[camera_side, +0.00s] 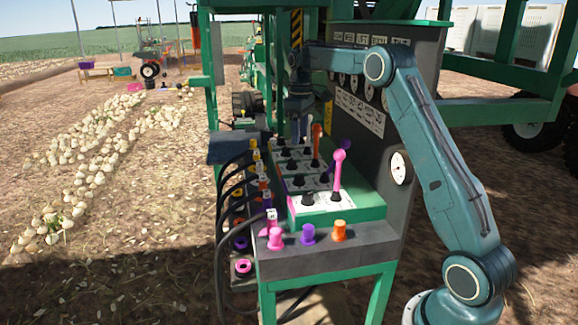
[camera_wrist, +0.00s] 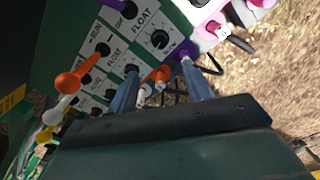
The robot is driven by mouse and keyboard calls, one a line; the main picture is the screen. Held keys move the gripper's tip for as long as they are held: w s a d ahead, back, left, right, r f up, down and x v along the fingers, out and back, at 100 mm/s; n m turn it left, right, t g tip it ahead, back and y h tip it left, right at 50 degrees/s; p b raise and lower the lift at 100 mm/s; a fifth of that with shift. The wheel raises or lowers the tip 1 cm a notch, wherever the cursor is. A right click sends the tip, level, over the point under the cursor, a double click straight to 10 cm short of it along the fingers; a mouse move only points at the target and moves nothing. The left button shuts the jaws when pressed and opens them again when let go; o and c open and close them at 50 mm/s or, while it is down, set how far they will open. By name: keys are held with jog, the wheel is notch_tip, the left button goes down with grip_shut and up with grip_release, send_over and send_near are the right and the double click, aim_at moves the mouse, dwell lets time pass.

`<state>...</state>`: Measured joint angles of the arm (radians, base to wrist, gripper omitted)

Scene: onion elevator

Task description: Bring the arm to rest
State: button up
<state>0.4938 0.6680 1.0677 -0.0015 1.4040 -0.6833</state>
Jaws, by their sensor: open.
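My gripper (camera_side: 297,125) points down over the far end of the lever console (camera_side: 340,214), with my arm bent across from the right. In the wrist view my gripper (camera_wrist: 160,62) has its two blue-grey fingers apart, with nothing clearly held between them. The console carries black dials and several levers. A pink lever (camera_side: 338,170) stands near the front and an orange lever (camera_side: 316,140) farther back. The wrist view shows an orange-knobbed lever (camera_wrist: 72,80) and a white-knobbed lever (camera_wrist: 52,117) at left. Whether a finger touches anything is unclear.
Black hoses (camera_side: 220,235) with coloured couplings loop along the console's left side. Pink (camera_side: 275,238), purple (camera_side: 308,235) and orange (camera_side: 339,230) caps stand on the front ledge. A dark gauge panel (camera_side: 345,90) rises behind. Green frame posts stand close by.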

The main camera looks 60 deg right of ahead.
jog(key=s+a+r+m+t, duration=0.1)
jog(key=s+a+r, duration=0.4)
jog(key=s+a, duration=0.3)
jog(key=s+a+r+t, duration=0.2)
jog(key=s+a+r, duration=0.3)
jog(key=a, duration=0.4)
jog(key=s+a+f+t, duration=0.1)
jog(key=s+a+f, duration=0.1)
jog(key=s, duration=0.4)
jog(key=s+a+f, duration=0.2)
jog(key=s+a, duration=0.2)
jog(key=s, duration=0.2)
jog(key=s+a+f+m+t, duration=0.1)
jog(key=s+a+f, duration=0.1)
jog(key=s, duration=0.4)
jog(key=shift+s+a+f+t, duration=0.15)
jog(key=shift+s+a+t, duration=0.2)
jog(key=shift+a, duration=0.5)
